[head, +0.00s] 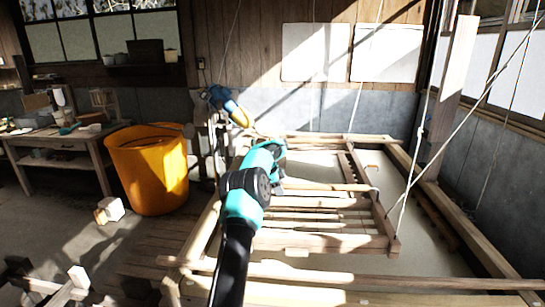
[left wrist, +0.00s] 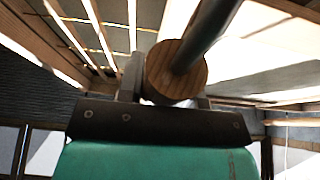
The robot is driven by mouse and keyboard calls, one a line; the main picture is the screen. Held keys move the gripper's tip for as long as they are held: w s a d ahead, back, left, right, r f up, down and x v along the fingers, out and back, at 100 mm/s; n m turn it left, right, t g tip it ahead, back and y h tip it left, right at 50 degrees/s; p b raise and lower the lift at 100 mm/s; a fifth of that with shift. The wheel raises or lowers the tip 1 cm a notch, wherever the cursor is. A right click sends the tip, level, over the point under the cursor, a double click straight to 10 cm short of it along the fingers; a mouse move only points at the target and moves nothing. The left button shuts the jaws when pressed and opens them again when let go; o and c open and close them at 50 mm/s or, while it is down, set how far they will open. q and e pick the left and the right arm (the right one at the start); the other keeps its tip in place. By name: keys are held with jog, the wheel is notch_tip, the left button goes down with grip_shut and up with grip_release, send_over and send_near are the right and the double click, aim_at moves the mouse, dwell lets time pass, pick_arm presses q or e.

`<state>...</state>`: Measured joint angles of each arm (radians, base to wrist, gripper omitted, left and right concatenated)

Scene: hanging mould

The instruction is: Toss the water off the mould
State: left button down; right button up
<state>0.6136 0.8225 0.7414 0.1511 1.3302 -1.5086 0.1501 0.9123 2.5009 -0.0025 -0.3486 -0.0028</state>
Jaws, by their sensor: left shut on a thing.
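The mould (head: 330,243), a wooden frame with several slats, hangs by cords over a wooden vat (head: 480,250) with a pale grey surface inside. A round wooden bar (head: 330,187) lies across the mould's upper part. My left gripper (head: 279,187), on a teal and black arm, is at the bar's left end. In the left wrist view, the fingers are shut around a round wooden handle end (left wrist: 172,78), with a dark rod across it. The fingertips are mostly hidden in the head view. My right gripper is not in view.
An orange tub (head: 150,170) stands left of the vat, near a cluttered table (head: 60,135). A blue and yellow object (head: 230,106) is behind the vat's far left corner. Taut cords (head: 408,190) run up from the mould on the right.

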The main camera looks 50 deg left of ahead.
pick_arm(q)
jog(key=shift+g+y, duration=0.6)
jog(key=shift+w+d+r, duration=0.1)
jog(key=shift+r, duration=1.05)
jog(key=shift+w+d+r, duration=0.1)
jog(key=shift+w+r, duration=0.05)
jog(key=shift+r, duration=1)
jog(key=shift+w+d+r, duration=0.1)
jog(key=shift+r, duration=1.05)
jog(key=shift+s+a+f+t+h, duration=0.2)
jog(key=shift+f+t+h, duration=0.1)
jog(key=shift+f, duration=0.55)
jog(key=shift+s+a+f+t+h, duration=0.15)
jog(key=shift+f+t+h, duration=0.15)
jog(key=shift+f, duration=0.5)
jog(key=c, duration=0.7)
grip_release()
